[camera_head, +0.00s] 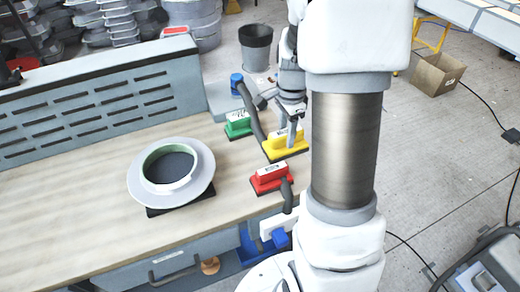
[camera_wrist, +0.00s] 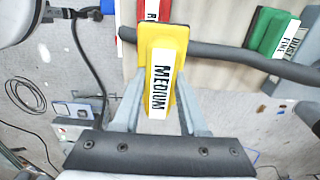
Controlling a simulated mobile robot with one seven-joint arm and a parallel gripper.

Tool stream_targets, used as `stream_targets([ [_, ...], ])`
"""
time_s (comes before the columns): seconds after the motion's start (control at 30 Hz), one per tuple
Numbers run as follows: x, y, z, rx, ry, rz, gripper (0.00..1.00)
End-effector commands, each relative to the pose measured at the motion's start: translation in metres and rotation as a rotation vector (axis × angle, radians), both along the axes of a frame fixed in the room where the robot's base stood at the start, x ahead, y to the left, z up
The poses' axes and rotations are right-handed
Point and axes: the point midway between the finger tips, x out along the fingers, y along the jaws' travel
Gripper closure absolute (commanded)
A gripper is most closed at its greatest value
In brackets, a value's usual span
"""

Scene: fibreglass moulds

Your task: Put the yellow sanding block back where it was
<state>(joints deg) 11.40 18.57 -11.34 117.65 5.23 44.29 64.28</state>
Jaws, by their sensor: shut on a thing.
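The yellow sanding block (camera_head: 285,144) with a dark base is at the right end of the workbench in the head view. In the wrist view the yellow sanding block (camera_wrist: 160,60) carries a white label reading MEDIUM. My gripper (camera_head: 290,133) is above it with its fingers down on its sides. In the wrist view my gripper (camera_wrist: 158,108) has one finger on each side of the yellow block, shut on it. Whether the block's base touches the bench cannot be told. My arm hides part of the bench's right edge.
A green block (camera_head: 238,124) stands left of the yellow one, a red block (camera_head: 270,178) in front. A dark hose (camera_head: 250,112) runs beside the blocks. A round grey mould (camera_head: 171,172) sits mid-bench. A dark bucket (camera_head: 256,46) stands behind. The bench's left front (camera_head: 60,220) is clear.

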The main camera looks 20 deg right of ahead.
Motion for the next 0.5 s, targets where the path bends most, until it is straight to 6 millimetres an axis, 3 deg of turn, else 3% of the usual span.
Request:
stream_targets([
  [0.5,0.088,0.04,-0.058,0.0,0.001,0.001,1.0],
])
